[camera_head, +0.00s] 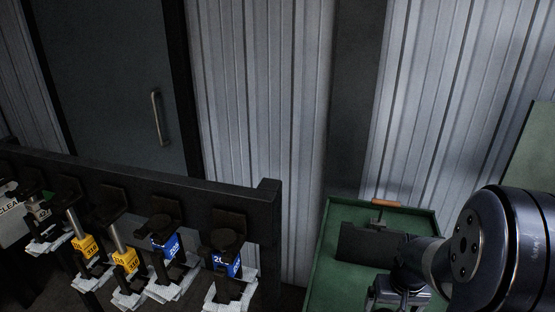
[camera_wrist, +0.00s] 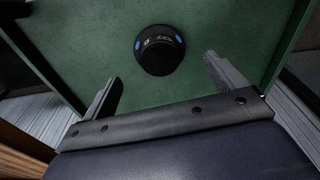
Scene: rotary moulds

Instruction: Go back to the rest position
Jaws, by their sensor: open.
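My gripper (camera_wrist: 162,68) is open and empty in the wrist view, with its two fingers spread wide. Between and beyond the fingertips, a round black piece (camera_wrist: 160,50) with pale markings and blue spots stands on the green tray (camera_wrist: 85,45). The fingers do not appear to touch it. In the head view my arm comes in from the lower right, over the green tray (camera_head: 318,262). Part of the gripper is cut off by the bottom edge there, and the black piece cannot be made out.
A dark rack (camera_head: 270,215) at the left holds several moulds with yellow or blue labels (camera_head: 165,243). A wooden-handled tool (camera_head: 385,203) lies at the tray's back. Behind stand a corrugated wall (camera_head: 265,100) and a grey door (camera_head: 115,90).

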